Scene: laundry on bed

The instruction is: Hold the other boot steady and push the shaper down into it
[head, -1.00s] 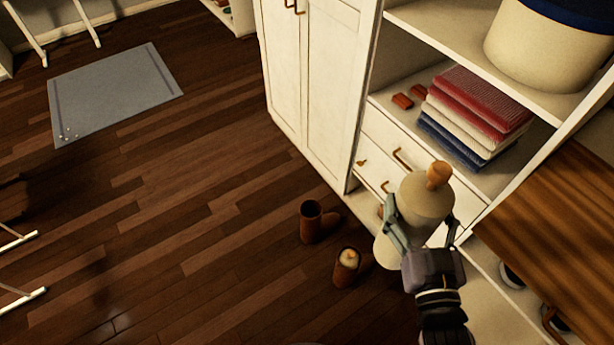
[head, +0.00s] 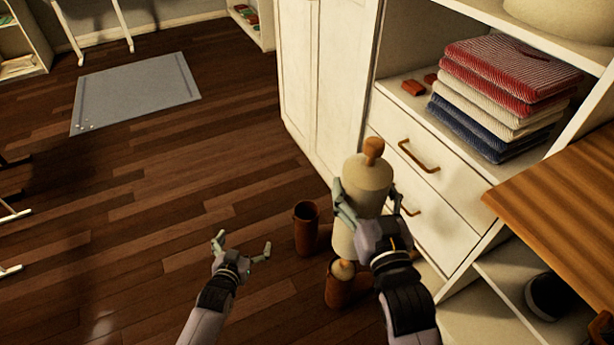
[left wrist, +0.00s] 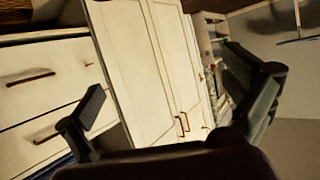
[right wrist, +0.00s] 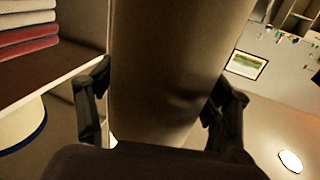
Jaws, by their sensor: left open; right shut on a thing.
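My right gripper (head: 370,205) is shut on a cream boot shaper (head: 366,182) with a round wooden knob, held upright above the floor. Its pale body fills the middle of the right wrist view (right wrist: 175,65). One brown boot (head: 306,230) stands on the floor with its top open and dark. The second brown boot (head: 340,292) stands nearer and has a pale shaper with a wooden knob (head: 343,268) in its top; my right arm partly hides it. My left gripper (head: 243,247) is open and empty, left of the boots and apart from them.
A white cabinet (head: 325,80) and drawers (head: 425,185) stand just behind and right of the boots. Folded cloths (head: 510,85) lie on a shelf. A wooden top (head: 560,200) juts in at the right. The floor (head: 170,210) left of the boots is clear.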

